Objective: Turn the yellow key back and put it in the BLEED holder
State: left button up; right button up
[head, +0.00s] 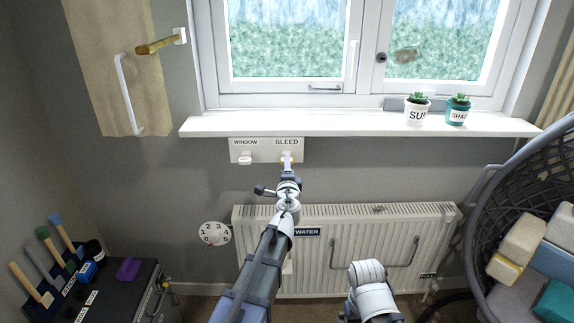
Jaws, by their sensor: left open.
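The white holder plate (266,150) is fixed to the wall under the window sill, with labels WINDOW at left and BLEED at right. A small yellowish piece, which looks like the yellow key (284,158), shows at the BLEED place, mostly hidden by my gripper. My left gripper (287,163) is open right at that spot; whether its fingers touch the key I cannot tell. A pale tag (245,160) sits under WINDOW. My right arm shows at the bottom, with its gripper not visible.
A white radiator (390,250) with a WATER label (307,232) stands below the sill (350,125). Two potted plants (417,110) (458,110) stand on it. A numbered dial (214,234) is at left of the radiator, a dark cabinet (125,292) lower left, a hanging chair (505,200) right.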

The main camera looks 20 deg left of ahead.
pick_arm(q)
jog(key=v, duration=0.5)
jog(key=shift+s+d, duration=0.1)
jog(key=shift+s, duration=0.2)
dwell(0.4)
jog(key=s+d+f+n+g+y+p, duration=0.1)
jog(key=s+d+f+n+g+p, duration=0.25)
jog(key=s+f+n+g, duration=0.8)
jog(key=s+d+f+g+h+p, duration=0.1)
jog(key=s+d+f+g+h, duration=0.1)
jog(key=s+d, duration=0.4)
jog(key=s+d+f+g+h+p, duration=0.1)
jog(key=s+d+g, duration=0.3)
jog(key=s, duration=0.9)
jog(key=shift+s+d+f+h, duration=0.3)
jog(key=shift+d+f+h, duration=0.4)
jog(key=shift+d+h, duration=0.2)
jog(key=shift+m, duration=0.25)
